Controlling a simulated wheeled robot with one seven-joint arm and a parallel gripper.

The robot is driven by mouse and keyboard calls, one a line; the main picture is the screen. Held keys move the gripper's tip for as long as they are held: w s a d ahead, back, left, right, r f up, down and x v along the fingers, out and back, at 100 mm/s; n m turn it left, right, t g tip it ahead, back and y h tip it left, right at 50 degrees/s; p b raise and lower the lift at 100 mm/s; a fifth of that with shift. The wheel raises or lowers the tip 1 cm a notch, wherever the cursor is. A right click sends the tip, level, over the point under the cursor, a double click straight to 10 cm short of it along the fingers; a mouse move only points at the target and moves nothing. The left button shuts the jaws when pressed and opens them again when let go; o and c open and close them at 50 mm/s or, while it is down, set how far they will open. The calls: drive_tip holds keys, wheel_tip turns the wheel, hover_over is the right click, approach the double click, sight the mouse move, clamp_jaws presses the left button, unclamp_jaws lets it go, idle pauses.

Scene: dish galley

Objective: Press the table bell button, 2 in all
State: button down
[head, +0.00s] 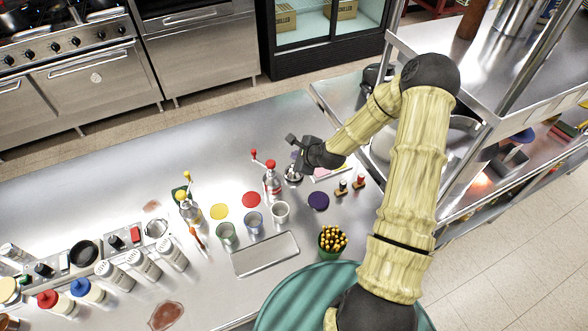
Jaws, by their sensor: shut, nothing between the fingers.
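My gripper (299,166) is shut and empty. It points down right at the bell, with its tips over or beside the dome. My dark gripper body hides part of the bell, and I cannot tell whether the tips touch its button.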

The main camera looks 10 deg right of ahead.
drive_tip(key=shift+f+b, duration=0.35)
drive_tip(key=shift+f, duration=0.45)
idle(1.4)
drive_tip(key=shift+f, duration=0.4)
drive_tip(key=shift+f+b, duration=0.5)
drive_tip(key=shift+b, duration=0.15)
idle(0.6)
idle(0.3)
drive_tip(key=shift+r+p, duration=0.75)
drive_tip(key=shift+r, duration=0.2)
drive_tip(key=shift+r+p, duration=1.85)
drive_tip(key=shift+r, duration=0.65)
idle(0.4)
